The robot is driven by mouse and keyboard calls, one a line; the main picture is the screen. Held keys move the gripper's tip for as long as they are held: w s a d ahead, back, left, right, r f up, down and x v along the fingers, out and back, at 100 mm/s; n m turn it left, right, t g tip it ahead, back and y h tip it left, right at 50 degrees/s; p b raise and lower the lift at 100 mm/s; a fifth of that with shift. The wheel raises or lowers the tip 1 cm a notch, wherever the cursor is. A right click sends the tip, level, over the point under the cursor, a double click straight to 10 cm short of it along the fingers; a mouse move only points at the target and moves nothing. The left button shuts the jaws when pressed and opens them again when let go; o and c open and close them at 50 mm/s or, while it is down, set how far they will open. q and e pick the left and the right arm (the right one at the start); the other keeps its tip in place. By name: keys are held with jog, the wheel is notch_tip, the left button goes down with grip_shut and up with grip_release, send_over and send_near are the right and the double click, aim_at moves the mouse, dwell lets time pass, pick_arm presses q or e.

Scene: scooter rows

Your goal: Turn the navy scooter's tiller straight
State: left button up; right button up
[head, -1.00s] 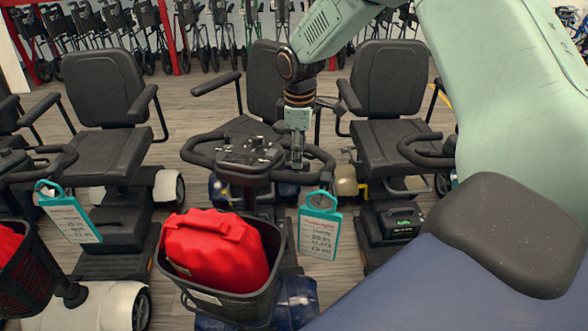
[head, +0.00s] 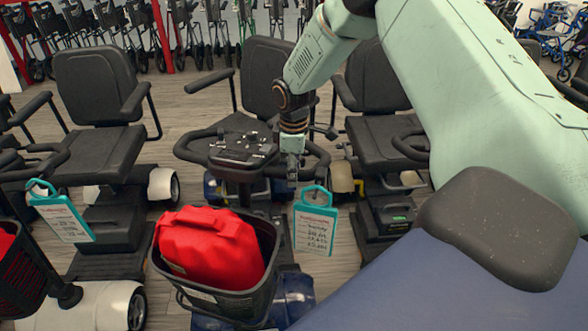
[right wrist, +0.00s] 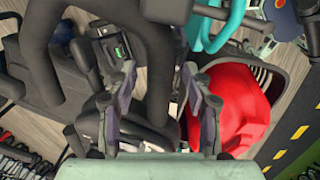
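The navy scooter stands in the middle of the head view, with its dark blue front (head: 293,297) low down. Its black tiller head (head: 240,150) carries a looped handlebar, whose right side sits slightly lower in the picture than its left. A teal-edged tag (head: 315,232) hangs at its right side. My right gripper (head: 292,178) points down at the right part of the handlebar. In the right wrist view its two fingers (right wrist: 158,112) are apart, and a thick black bar (right wrist: 155,60) runs between them. I cannot tell whether they touch it. My left gripper is not in view.
A front basket (head: 235,301) on the navy scooter holds a red bag (head: 212,247). Other scooters stand close on both sides, with a black seat (head: 98,85) at left and another (head: 385,140) at right. Walkers (head: 115,25) line the back. Grey floor shows between them.

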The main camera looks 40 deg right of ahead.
jog(key=shift+c, duration=0.8)
jog(key=shift+w+f, duration=0.15)
jog(key=shift+w, duration=0.05)
jog(key=c, duration=0.4)
grip_shut()
